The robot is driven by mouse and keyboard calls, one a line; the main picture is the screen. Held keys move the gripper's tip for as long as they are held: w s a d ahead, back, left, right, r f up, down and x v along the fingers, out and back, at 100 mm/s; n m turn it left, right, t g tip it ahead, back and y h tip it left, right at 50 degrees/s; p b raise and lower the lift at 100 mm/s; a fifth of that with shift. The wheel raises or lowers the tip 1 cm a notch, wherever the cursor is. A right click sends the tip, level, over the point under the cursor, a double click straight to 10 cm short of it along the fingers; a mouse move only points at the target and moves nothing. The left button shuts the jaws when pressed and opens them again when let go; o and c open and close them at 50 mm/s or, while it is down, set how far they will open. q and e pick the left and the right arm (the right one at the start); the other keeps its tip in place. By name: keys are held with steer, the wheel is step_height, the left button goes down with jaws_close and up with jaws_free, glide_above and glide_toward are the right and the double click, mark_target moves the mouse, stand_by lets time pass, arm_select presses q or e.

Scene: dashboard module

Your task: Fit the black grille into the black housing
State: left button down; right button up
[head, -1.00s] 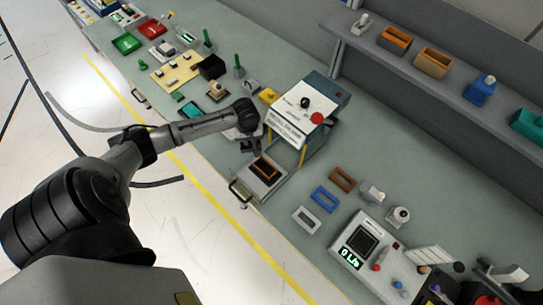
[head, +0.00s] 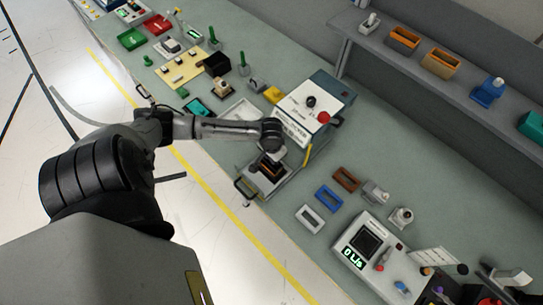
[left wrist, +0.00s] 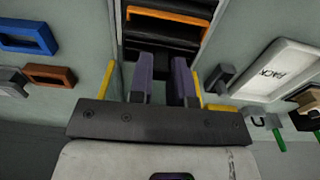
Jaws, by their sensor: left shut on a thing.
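The black housing (head: 264,174) with an orange edge sits in a grey tray-like fixture at the front edge of the bench. In the left wrist view a black slatted part with an orange strip (left wrist: 170,17) lies between the fixture's light side walls, just beyond the fingers. My left gripper (left wrist: 162,82) is over the near end of that part, its fingers shut on a dark piece (left wrist: 162,66), apparently the black grille. The fingers hide most of it, and I cannot tell whether it touches the housing. My right gripper is not in view.
A white-topped station with a red button (head: 323,117) stands right behind the fixture. Blue (head: 328,198), brown (head: 346,179) and white (head: 310,219) frames lie to the right, near a flow meter box (head: 363,245). A white tray (left wrist: 275,70) lies beside the fixture.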

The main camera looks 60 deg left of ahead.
mark_target(269, 163)
arm_select(q)
steer(key=f, duration=0.3)
steer(key=shift+s+a+g, duration=0.3)
steer(key=shift+s+a, duration=0.05)
steer(key=shift+s+f, duration=0.15)
steer(key=shift+f, duration=0.3)
steer(key=shift+s+a+f, duration=0.15)
steer(key=shift+s+f, duration=0.05)
steer(key=c, duration=1.4)
jaws_free()
steer(key=shift+o, duration=0.9)
steer(key=shift+d, duration=0.3)
steer(key=shift+o, duration=0.7)
steer(key=shift+s+d+f, duration=0.1)
steer(key=shift+s, duration=0.1)
steer(key=shift+w, duration=0.1)
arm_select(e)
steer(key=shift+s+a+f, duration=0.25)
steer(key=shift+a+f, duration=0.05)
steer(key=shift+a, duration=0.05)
arm_select(q)
steer(key=shift+w+r, duration=0.1)
steer(key=shift+r, duration=0.1)
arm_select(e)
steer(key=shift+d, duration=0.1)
